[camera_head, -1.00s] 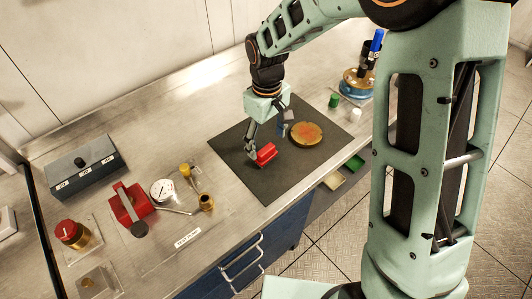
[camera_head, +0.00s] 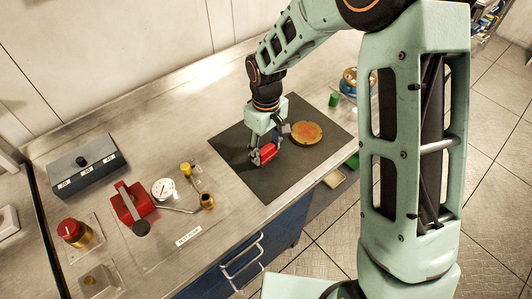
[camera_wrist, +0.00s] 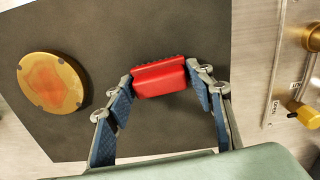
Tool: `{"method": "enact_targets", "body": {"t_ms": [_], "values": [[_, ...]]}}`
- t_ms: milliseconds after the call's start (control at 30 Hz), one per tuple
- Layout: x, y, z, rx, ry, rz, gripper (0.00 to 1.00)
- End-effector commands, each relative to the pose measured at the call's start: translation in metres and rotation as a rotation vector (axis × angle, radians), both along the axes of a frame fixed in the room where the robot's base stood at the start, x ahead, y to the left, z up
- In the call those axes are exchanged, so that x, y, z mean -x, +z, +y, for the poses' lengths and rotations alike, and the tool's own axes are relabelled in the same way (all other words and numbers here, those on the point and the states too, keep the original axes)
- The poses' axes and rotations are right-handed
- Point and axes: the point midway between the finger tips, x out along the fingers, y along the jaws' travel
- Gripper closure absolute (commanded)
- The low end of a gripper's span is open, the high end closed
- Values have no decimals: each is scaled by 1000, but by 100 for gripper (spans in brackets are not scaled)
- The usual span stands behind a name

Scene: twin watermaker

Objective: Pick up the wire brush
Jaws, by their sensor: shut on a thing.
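The wire brush has a red block-shaped body (camera_head: 266,153) and lies over the dark mat (camera_head: 232,141) on the steel bench. In the wrist view the red brush (camera_wrist: 160,77) shows a dark, ridged far edge. My gripper (camera_head: 265,152) points down at it, and in the wrist view the two fingers (camera_wrist: 161,82) press on the brush's left and right ends. The gripper is shut on the brush. I cannot tell whether the brush touches the mat or is slightly above it.
A round brass disc with an orange-brown stained face (camera_head: 307,133) lies on the mat beside the gripper. A gauge (camera_head: 163,190), a red-handled fitting (camera_head: 130,203) and a grey switch box (camera_head: 87,173) stand to the left. A green cylinder (camera_head: 334,99) stands behind the mat.

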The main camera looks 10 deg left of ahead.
Motion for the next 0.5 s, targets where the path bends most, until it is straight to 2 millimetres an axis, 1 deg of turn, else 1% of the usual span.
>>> {"method": "enact_targets", "body": {"t_ms": [300, 433, 500], "values": [[-1, 3, 0, 0, 0, -1, 78], [-1, 12, 0, -1, 0, -3, 78], [-1, 21, 0, -1, -1, -4, 78]]}}
